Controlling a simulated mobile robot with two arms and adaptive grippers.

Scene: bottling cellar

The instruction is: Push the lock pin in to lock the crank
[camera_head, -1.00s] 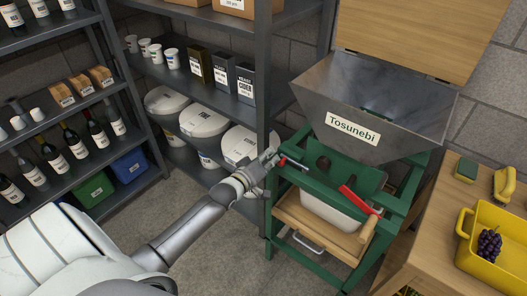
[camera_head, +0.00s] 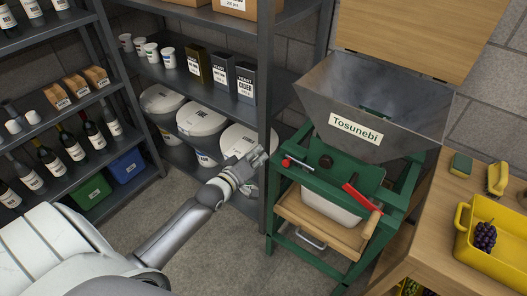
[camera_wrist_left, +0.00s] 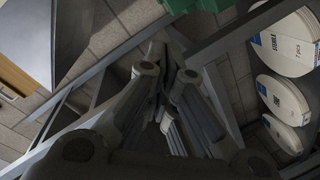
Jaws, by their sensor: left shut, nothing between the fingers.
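The green press stand (camera_head: 294,196) carries a metal hopper marked "Tosunebi" (camera_head: 385,100). The lock pin (camera_head: 287,162), with a small red end, is at the stand's upper left corner; how deep it sits I cannot tell. The crank (camera_head: 361,198) has a red arm and a wooden grip and slants down to the right at the front. My left gripper (camera_head: 260,154) is shut and empty, just left of the pin and apart from it. In the left wrist view its fingers (camera_wrist_left: 168,62) are together, and a bit of green stand (camera_wrist_left: 192,4) shows at the top. My right gripper is out of view.
A dark shelf post (camera_head: 265,130) rises close behind my left gripper. White lidded buckets (camera_head: 203,116) stand on the shelf to the left. A wooden table (camera_head: 435,225) with a yellow crate (camera_head: 487,259) is at the right. The floor before the stand is clear.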

